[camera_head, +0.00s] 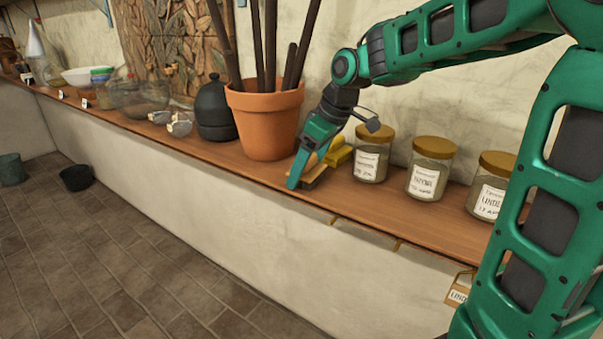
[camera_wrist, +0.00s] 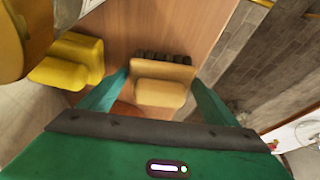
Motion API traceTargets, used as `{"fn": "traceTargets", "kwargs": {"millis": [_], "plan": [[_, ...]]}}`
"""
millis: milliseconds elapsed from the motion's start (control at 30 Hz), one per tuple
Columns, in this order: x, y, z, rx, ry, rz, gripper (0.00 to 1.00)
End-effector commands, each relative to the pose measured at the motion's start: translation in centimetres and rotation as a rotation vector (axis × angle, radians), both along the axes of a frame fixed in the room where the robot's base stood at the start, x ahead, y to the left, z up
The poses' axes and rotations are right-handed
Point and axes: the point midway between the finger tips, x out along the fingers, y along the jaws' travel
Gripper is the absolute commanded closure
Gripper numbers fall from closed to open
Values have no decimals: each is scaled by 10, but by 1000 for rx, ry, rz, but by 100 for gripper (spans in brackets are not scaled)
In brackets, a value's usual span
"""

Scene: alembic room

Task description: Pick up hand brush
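The hand brush (camera_wrist: 163,84) has a tan wooden body and a row of dark bristles, and it lies on the wooden shelf. In the wrist view it sits between the two green fingers of my gripper (camera_wrist: 160,77), with a gap visible at the left finger and a smaller one at the right. My gripper is open and points down at it. In the head view my gripper (camera_head: 296,180) is low over the shelf and hides most of the brush (camera_head: 316,174). Whether the fingers reach below the brush's top cannot be told.
Lidded jars (camera_head: 370,158) stand to the right. A terracotta pot (camera_head: 266,120) with dark sticks stands close on the left. The shelf (camera_head: 390,207) has bare room along its front edge.

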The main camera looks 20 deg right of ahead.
Motion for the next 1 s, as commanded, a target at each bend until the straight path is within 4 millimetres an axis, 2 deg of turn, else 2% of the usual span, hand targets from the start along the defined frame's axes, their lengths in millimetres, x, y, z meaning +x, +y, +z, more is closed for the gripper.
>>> {"fn": "traceTargets", "kwargs": {"millis": [33, 133, 167, 567, 667, 800, 1000], "plan": [[0, 0, 0, 0, 0, 1, 30], [0, 1, 0, 0, 0, 1, 54], [0, 1, 0, 0, 0, 1, 55], [0, 1, 7, 0, -2, 3, 55], [0, 1, 16, 0, -3, 2, 55], [1, 1, 41, -2, -5, 3, 55], [-17, 43, 68, -1, -5, 9, 55]]}}
